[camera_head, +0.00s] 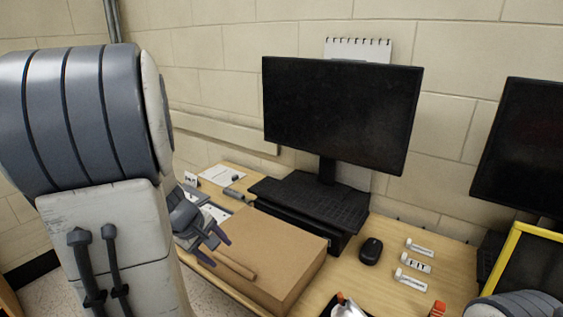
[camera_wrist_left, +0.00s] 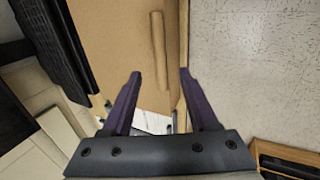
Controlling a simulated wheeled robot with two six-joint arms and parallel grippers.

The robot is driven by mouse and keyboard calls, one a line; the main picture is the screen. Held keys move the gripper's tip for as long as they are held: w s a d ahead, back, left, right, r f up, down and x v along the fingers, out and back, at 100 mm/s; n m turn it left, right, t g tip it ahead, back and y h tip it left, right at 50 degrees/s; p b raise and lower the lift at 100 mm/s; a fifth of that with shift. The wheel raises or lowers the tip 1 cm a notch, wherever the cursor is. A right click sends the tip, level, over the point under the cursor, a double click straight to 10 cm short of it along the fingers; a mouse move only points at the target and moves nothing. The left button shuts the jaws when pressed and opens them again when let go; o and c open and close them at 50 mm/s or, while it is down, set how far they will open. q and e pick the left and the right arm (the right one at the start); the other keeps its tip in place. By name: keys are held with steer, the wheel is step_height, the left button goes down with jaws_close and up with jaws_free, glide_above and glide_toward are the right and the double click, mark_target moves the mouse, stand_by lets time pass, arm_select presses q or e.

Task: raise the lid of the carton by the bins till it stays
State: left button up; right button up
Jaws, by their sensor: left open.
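The brown carton (camera_head: 268,245) sits on the desk in front of the monitor, with its lid down flat. A light brown bar (camera_head: 236,268) lies along the lid near its left edge. In the left wrist view the carton lid (camera_wrist_left: 110,35) and the bar (camera_wrist_left: 159,50) lie just beyond my fingers. My left gripper (camera_head: 217,247) is open and empty at the carton's left side. In the left wrist view its purple fingertips (camera_wrist_left: 160,74) are spread, roughly in line with the bar's near end. I cannot tell whether they touch the carton. My right gripper is not in view.
A monitor (camera_head: 340,112) and keyboard (camera_head: 315,200) stand behind the carton. A black mouse (camera_head: 371,251) and several small labelled items (camera_head: 415,264) lie to its right. A yellow frame (camera_head: 507,262) stands at the far right. Floor (camera_wrist_left: 250,60) shows beside the desk edge.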

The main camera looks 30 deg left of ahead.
mark_target(232, 264)
arm_select(q)
steer(key=b+x, duration=0.5)
steer(key=x, duration=0.3)
steer(key=shift+f+b, duration=0.35)
steer(key=shift+f, duration=0.05)
steer(key=shift+r+p, duration=0.3)
steer(key=shift+r, duration=0.1)
jaws_close()
